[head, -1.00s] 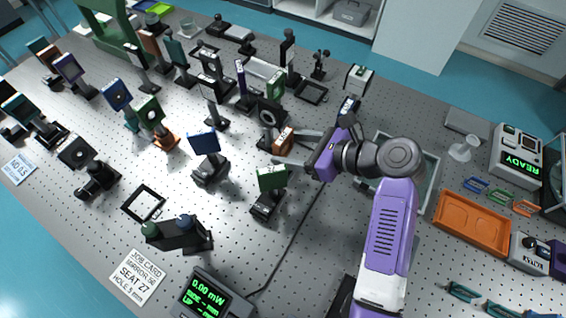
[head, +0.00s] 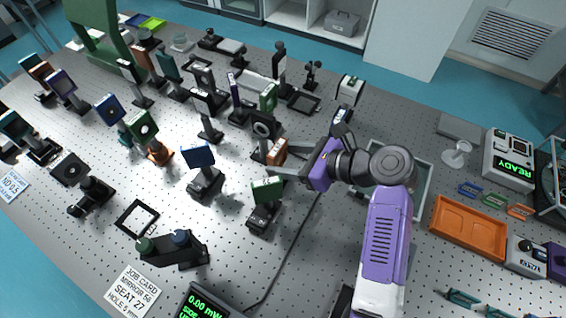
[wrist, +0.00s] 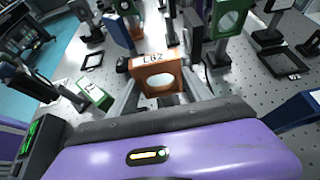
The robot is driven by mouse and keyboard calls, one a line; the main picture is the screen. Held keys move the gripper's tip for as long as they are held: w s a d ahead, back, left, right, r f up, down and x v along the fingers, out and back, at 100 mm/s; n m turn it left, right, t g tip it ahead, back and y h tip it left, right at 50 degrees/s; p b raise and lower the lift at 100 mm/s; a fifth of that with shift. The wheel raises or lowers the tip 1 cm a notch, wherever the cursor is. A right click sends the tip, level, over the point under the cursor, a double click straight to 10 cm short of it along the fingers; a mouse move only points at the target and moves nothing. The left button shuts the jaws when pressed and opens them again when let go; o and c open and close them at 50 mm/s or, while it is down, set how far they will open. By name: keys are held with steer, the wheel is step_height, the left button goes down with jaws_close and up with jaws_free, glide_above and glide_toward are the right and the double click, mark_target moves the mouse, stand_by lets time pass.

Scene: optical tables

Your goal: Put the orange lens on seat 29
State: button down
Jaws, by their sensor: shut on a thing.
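The orange lens (head: 278,151) is a brownish-orange block held between the fingertips of my gripper (head: 283,160) near the middle of the table. In the wrist view the orange lens (wrist: 152,61) is a plate with a round hole and a label that seems to read L82. My gripper (wrist: 162,88) has one finger on each side of it and is shut on it. The lens looks upright. Its lower part is hidden, so I cannot tell whether it touches anything below. No label for seat 29 is readable in either view.
A black ring mount (head: 264,124) stands close behind the lens, and a green mount (head: 266,190) stands in front. A blue mount (head: 199,157) is to the left. A flat black frame (head: 137,218) lies at front left. The job card (head: 132,291) reads seat 27.

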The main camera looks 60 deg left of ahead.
step_height(320, 180, up, 20)
steer(key=b, duration=0.1)
stand_by(0.5)
steer(key=shift+s, duration=0.1)
